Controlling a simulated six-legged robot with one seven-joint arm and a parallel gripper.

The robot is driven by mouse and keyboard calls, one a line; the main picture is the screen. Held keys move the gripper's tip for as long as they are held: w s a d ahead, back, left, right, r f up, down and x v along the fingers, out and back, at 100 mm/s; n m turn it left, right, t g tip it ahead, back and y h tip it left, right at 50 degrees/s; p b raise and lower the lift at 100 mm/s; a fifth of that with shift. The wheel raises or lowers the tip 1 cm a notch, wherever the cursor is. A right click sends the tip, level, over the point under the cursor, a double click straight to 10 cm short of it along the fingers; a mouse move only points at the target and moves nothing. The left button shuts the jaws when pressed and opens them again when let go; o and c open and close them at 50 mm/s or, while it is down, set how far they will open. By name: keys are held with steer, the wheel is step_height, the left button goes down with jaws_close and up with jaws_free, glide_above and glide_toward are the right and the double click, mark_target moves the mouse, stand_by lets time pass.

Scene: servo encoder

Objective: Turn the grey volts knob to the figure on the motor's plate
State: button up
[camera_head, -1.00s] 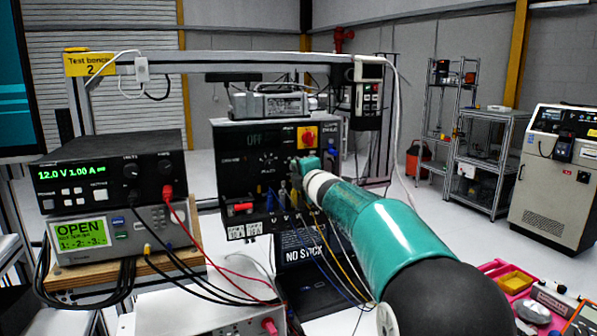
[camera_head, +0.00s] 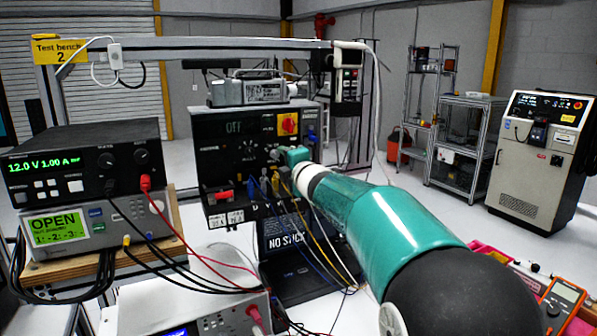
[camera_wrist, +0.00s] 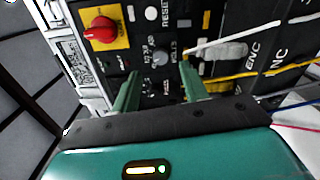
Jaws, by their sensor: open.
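My gripper (camera_wrist: 160,72) is open, its two green fingers reaching toward the black control panel (camera_wrist: 205,18). A grey round knob (camera_wrist: 160,58) with small white marks around it shows between the fingertips. I cannot tell whether the fingers touch it, and its lettering and setting are too small to read. In the head view my gripper (camera_head: 282,156) is at the right part of the panel (camera_head: 213,165), and it hides the knob there. The motor (camera_head: 228,94) lies on top of the panel box with a pale plate (camera_head: 265,91), whose figures are unreadable.
A red rotary switch (camera_wrist: 101,29) on yellow is close to the left finger. White and yellow leads (camera_wrist: 235,76) run near the right finger. A power supply (camera_head: 75,165) reading 12.0 V 1.00 A stands at left. A laptop (camera_head: 285,230) sits below the panel.

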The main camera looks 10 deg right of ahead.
steer(key=s+d, duration=0.1)
steer(key=s, duration=0.8)
steer(key=shift+d, duration=0.35)
steer(key=s+a+f+m+g+h, duration=0.1)
steer(key=s+f+m+g, duration=0.3)
steer(key=s, duration=0.8)
steer(key=s+a+f+m+g+h, duration=0.1)
steer(key=s+f+m+g, duration=0.3)
steer(key=s+f+m, duration=0.5)
steer(key=s+a+f+m+g+h, duration=0.1)
steer(key=s+f+m+g, duration=0.3)
steer(key=s, duration=1.1)
step_height(320, 180, down, 3)
steer(key=m, duration=0.5)
steer(key=shift+f, duration=0.1)
